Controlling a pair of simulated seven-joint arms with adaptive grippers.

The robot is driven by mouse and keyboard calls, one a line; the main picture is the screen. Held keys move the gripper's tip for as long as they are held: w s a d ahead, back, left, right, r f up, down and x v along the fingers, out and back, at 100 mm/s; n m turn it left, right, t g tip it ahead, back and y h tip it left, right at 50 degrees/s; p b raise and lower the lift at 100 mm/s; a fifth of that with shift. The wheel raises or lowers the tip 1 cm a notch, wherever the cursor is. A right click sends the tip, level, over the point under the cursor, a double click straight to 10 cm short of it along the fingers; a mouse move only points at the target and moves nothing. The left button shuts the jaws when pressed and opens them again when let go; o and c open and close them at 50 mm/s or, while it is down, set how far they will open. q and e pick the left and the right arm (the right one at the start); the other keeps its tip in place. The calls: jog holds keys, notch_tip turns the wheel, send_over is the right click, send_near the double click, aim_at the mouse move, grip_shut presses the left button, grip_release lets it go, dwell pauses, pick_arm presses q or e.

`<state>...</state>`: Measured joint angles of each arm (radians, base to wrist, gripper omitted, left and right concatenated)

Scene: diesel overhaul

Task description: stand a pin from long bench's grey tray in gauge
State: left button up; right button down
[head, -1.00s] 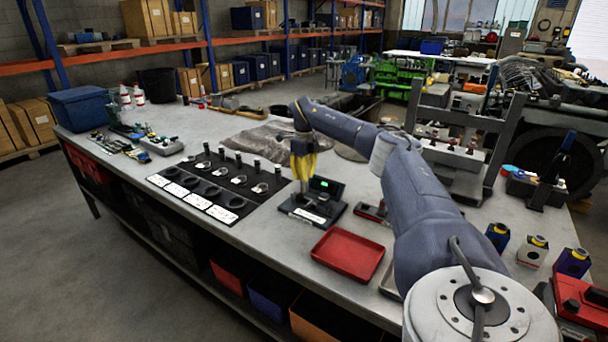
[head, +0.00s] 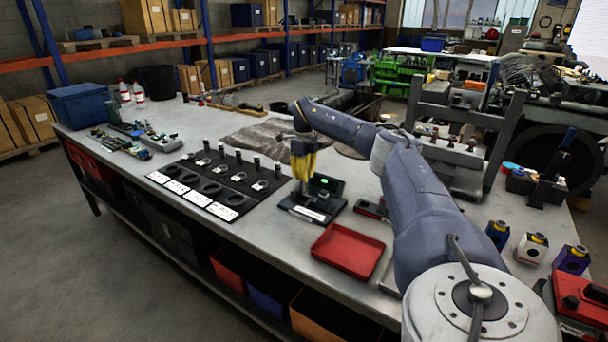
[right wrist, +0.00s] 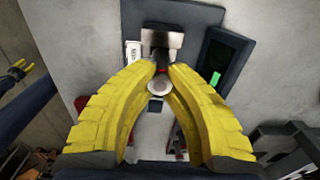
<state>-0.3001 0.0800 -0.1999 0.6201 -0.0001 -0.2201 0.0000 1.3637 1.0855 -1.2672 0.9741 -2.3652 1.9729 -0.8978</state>
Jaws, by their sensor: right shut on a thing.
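My right gripper (head: 304,178) is over the gauge (head: 308,212), a dark block with a small screen showing a green light. In the right wrist view its yellow fingers (right wrist: 158,80) are shut on a pin (right wrist: 158,87), whose round pale end faces the camera. The gauge's base (right wrist: 190,14) and screen (right wrist: 217,68) lie beyond the fingers there. I cannot tell whether the pin touches the gauge. A grey tray (head: 391,284) is mostly hidden behind my right arm. My left gripper (right wrist: 18,72) shows small at the left of the right wrist view, its opening unclear.
A red tray (head: 348,250) sits in front of the gauge on the long bench (head: 250,250). A black board (head: 212,185) with rings, upright pins and white labels lies to its left.

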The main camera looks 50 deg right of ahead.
aim_at(304, 183)
jog(key=shift+f, duration=1.95)
dwell(1.3)
jog(key=c, duration=0.9)
grip_release()
jog(key=shift+r, duration=4)
jog(key=shift+a, duration=0.1)
